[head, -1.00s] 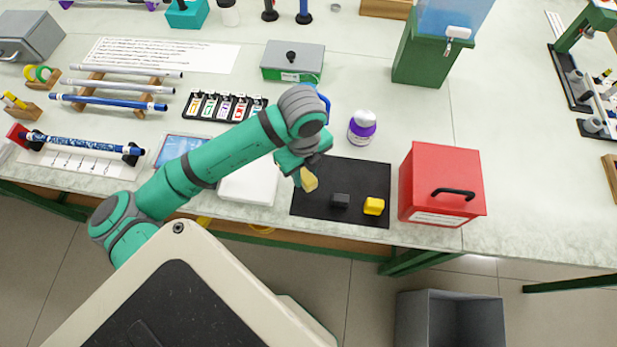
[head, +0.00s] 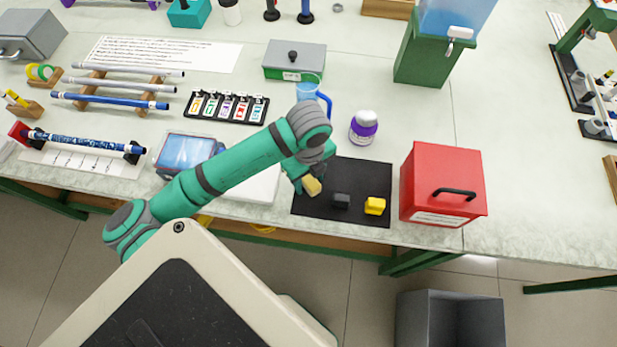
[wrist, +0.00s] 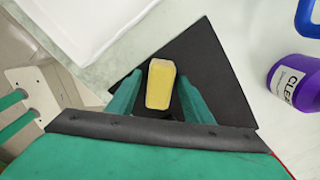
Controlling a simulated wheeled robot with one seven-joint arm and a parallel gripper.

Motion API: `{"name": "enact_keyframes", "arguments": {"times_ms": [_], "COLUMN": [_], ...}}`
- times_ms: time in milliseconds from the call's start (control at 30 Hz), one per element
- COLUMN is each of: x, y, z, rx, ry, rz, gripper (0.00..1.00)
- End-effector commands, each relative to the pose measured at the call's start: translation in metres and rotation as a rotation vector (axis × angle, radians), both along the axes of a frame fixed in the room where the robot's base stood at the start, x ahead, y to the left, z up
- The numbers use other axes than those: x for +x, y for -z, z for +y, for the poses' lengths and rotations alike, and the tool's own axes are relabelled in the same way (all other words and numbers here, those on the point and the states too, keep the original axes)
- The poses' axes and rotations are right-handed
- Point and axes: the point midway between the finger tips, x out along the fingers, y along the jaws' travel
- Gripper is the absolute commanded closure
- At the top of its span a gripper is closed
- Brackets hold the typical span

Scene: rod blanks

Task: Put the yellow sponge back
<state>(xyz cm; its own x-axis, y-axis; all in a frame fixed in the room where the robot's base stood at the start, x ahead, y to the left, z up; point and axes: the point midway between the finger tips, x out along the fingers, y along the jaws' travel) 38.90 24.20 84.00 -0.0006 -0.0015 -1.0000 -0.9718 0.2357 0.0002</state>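The yellow sponge (head: 312,186) is a small pale-yellow block between the fingers of my gripper (head: 305,179). In the wrist view the sponge (wrist: 160,84) sits between the two green fingers (wrist: 158,97), its far end sticking out past them. It is over the left part of the black mat (head: 325,208); I cannot tell whether it touches the mat. A dark grey block (head: 340,201) and a brighter yellow block (head: 375,206) stand on the mat to its right.
A red box (head: 440,185) stands right of the mat. A purple-and-white bottle (head: 363,128) and a blue-handled jug (head: 309,89) stand behind it. A white tray (head: 262,186) lies to the left, partly behind my arm. The mat's back right part is clear.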

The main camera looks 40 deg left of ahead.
Motion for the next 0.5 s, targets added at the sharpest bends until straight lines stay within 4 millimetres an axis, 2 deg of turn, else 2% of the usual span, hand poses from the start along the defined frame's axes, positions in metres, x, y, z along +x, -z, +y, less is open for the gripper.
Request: {"name": "enact_keyframes", "arguments": {"times_ms": [300,500], "x": [0.0,0.0], "y": [-0.003,-0.03], "z": [0.0,0.001], "rx": [0.0,0.002], "ry": [-0.001,0.0], "rz": [-0.001,-0.003], "gripper": [0.54,0.54]}}
